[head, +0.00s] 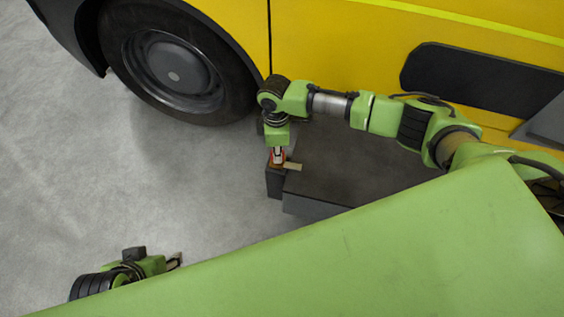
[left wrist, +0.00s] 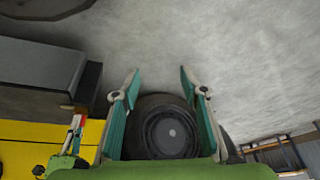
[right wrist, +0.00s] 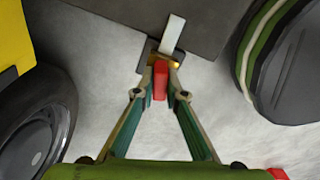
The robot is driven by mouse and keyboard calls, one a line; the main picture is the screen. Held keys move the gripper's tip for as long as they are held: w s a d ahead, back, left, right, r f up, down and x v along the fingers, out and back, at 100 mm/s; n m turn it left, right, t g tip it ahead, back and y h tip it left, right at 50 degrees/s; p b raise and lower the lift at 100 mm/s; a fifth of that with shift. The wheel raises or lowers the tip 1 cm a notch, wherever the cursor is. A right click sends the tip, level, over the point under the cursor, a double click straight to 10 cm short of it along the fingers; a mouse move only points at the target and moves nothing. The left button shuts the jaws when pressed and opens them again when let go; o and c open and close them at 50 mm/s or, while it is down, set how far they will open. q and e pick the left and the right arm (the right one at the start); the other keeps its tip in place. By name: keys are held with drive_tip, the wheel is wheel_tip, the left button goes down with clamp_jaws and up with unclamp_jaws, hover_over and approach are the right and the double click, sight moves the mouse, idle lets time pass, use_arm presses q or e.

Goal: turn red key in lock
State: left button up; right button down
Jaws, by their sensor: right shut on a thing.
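The red key (right wrist: 160,80) stands between the fingertips of my right gripper (right wrist: 161,68) in the right wrist view. The gripper is shut on it. In the head view the right gripper (head: 278,157) points down, and a little red of the key shows at its tips, just above a dark block (head: 274,183). A brass-coloured part (right wrist: 177,63), perhaps the lock, shows by the key's far end; how deep the key sits in it is hidden. My left gripper (left wrist: 159,82) is open and empty, away from the key, above the floor.
A pale flat bar (right wrist: 173,33) sticks out beside the key. A dark low box (head: 345,170) adjoins the block. The yellow vehicle (head: 335,45) and its wheel (head: 175,70) stand behind. The grey floor (head: 90,180) at left is clear.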

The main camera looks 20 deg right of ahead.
drive_tip(key=shift+n, duration=0.8)
drive_tip(key=shift+n+p, duration=0.4)
drive_tip(key=shift+n, duration=0.1)
use_arm(q)
drive_tip(key=shift+s+a+r+g, duration=0.1)
drive_tip(key=shift+s+r+g, duration=0.3)
drive_tip(key=shift+s, duration=0.4)
use_arm(e)
drive_tip(key=n, duration=0.4)
drive_tip(key=shift+n, duration=0.3)
use_arm(q)
drive_tip(key=shift+p, duration=0.3)
